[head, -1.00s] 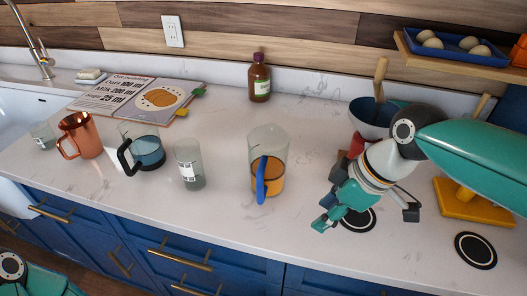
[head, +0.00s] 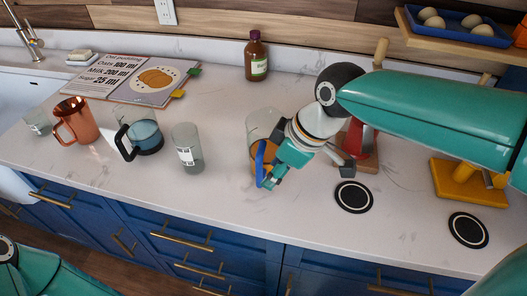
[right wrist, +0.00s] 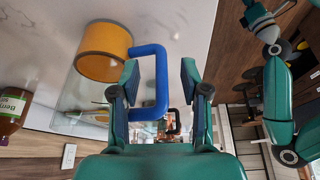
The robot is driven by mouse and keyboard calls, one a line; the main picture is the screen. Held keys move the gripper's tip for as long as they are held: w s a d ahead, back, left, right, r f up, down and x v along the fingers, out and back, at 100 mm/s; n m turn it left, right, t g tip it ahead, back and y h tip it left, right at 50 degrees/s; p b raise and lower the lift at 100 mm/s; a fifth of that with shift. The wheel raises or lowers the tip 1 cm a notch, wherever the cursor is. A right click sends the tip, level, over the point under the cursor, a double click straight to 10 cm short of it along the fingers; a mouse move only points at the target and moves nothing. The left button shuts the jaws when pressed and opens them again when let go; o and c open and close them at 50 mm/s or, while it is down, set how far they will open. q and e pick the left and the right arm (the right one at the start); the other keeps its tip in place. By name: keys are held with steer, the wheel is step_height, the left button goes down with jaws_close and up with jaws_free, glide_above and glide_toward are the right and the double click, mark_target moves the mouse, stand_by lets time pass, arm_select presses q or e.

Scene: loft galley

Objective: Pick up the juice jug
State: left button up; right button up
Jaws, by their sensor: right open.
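The juice jug (head: 262,124) stands upright on the counter, a clear vessel with orange juice low inside and a blue handle. My right gripper (head: 306,177) is open at the handle side of the jug and partly covers it in the head view. In the right wrist view the blue handle (right wrist: 161,82) shows between the two open fingers, nearer the left one, and the orange juice part (right wrist: 103,52) lies beyond to the left. Nothing is gripped. My left gripper (right wrist: 264,18) is small at the upper right of the right wrist view; its opening is unclear.
A grey glass (head: 187,150), black-handled jug (head: 146,137) and copper mug (head: 78,122) stand left of the juice jug. A brown bottle (head: 256,58) stands behind. A red-based object (head: 361,143) is close right of the gripper. Two dark round coasters (head: 353,196) lie right.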

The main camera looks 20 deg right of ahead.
mark_target(261, 167)
steer(key=shift+w+a+f, duration=0.15)
steer(key=shift+w+a, duration=0.85)
steer(key=shift+a, duration=0.15)
steer(key=shift+x, duration=0.8)
steer(key=shift+f, duration=0.55)
jaws_close()
steer(key=shift+w+r, duration=0.1)
